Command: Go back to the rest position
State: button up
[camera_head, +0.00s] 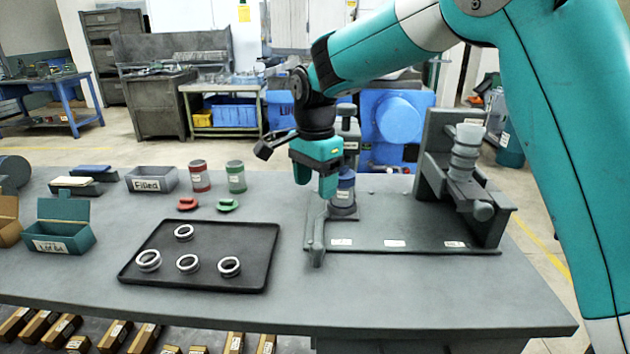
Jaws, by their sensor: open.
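My gripper (328,192) hangs from the teal arm above the grey table, close to the left end of the grey fixture (368,244). Its fingers point down and overlap in this view, with nothing seen held between them. A blue labelled cylinder (344,190) stands on the fixture just behind and to the right of the fingers. I cannot tell whether the fingers touch it. A stack of grey rings (466,152) sits on the fixture's right-hand stand.
A black tray (215,230) with several metal rings lies left of the gripper. Red (200,176) and green (236,177) cans, a box marked Filled (152,180) and a green open box (66,232) stand further left. The table's front right is clear.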

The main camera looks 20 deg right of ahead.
dwell(0.4)
jog(key=s+a+r+n+y, duration=0.1)
jog(key=s+n+y, duration=0.1)
jog(key=s+n, duration=0.8)
jog(key=s+a+r+n+y, duration=0.1)
jog(key=s+n, duration=0.9)
jog(key=s, duration=1)
jog(key=shift+s+a+r+y, duration=0.15)
jog(key=shift+r+y, duration=0.3)
jog(key=shift+y, duration=0.15)
